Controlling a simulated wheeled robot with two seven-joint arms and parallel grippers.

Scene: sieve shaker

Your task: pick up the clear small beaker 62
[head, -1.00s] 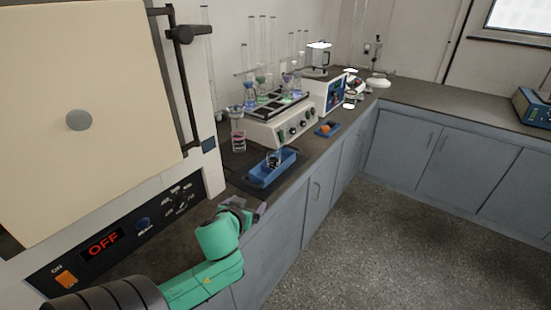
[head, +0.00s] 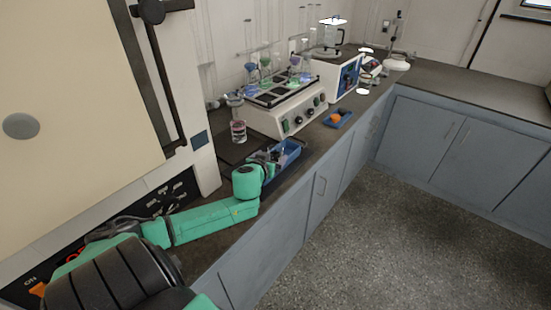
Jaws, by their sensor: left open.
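The blue tray (head: 292,161) sits on the dark counter in front of the shaker. A small clear beaker (head: 281,156) appears to stand in the tray, partly hidden behind my gripper and too small to read a label. My left gripper (head: 270,161) is open at the left end of the tray, close to the beaker. I cannot tell whether the fingers touch it. My right gripper is out of view.
A glass vessel with pink liquid (head: 238,132) stands behind the tray. The white shaker (head: 287,118) holds several flasks. A small blue tray with an orange item (head: 337,119) lies farther right. A large cream-doored oven (head: 70,90) stands at left.

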